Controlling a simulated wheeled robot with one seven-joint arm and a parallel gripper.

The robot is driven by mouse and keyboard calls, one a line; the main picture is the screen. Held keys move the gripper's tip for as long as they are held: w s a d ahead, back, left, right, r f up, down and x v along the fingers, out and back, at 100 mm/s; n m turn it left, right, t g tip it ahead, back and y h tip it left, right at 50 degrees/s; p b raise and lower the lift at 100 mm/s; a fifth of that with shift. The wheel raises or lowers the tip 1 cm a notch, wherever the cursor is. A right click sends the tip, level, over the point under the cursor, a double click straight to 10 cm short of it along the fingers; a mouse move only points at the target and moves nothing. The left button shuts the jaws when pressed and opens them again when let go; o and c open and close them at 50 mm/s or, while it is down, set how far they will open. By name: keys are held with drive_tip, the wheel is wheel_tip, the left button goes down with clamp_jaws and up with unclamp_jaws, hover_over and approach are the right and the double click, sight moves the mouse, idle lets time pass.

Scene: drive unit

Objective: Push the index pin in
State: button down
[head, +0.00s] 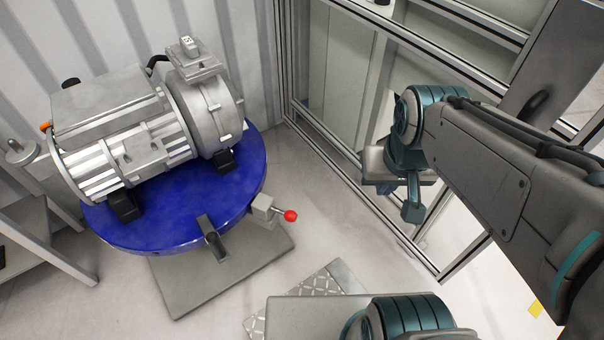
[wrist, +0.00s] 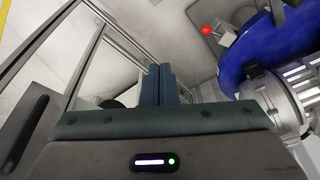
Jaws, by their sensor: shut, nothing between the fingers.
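The index pin is a short rod with a red ball knob (head: 290,216), sticking out of a small grey block (head: 263,207) at the right edge of the round blue turntable (head: 160,230). A grey drive unit (head: 140,140) rests on the turntable. The red knob (wrist: 206,30) also shows at the top right of the wrist view. My gripper (head: 411,212) hangs to the right of the knob, clearly apart from it. In the wrist view its fingers (wrist: 158,84) are together and hold nothing. How far the pin sits in its block is too small to tell.
A metal-framed glazed enclosure (head: 345,170) stands behind my gripper. A grey base plate (head: 220,275) lies under the turntable. A small side stand (head: 30,225) is at the left. The floor between knob and gripper looks clear.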

sight(291, 216)
drive_tip(key=w+a+f+m+y+b, duration=0.1)
drive_tip(key=w+f+m+y+b, duration=0.1)
drive_tip(key=w+f+m+b, duration=0.2)
drive_tip(key=w+a+f+m+y+b, duration=0.1)
drive_tip(key=w+f+m+y+b, duration=0.2)
drive_tip(key=f+m+b, duration=0.8)
drive_tip(key=w+a+f+m+t+y+b, duration=0.1)
drive_tip(key=w+f+m+y+b, duration=0.2)
drive_tip(key=f+b, duration=1)
drive_tip(key=w+f+m, duration=0.3)
drive_tip(key=f+m, duration=0.2)
drive_tip(key=f, duration=0.4)
drive_tip(key=shift+w+a+f, duration=0.3)
drive_tip(key=shift+w+a, duration=0.1)
drive_tip(key=w+a+r+b+x, duration=0.1)
drive_tip(key=b+x, duration=0.5)
drive_tip(key=x, duration=0.6)
drive_tip(key=shift+a+r, duration=0.25)
drive_tip(key=shift+a, duration=0.45)
drive_tip(key=shift+w, duration=0.1)
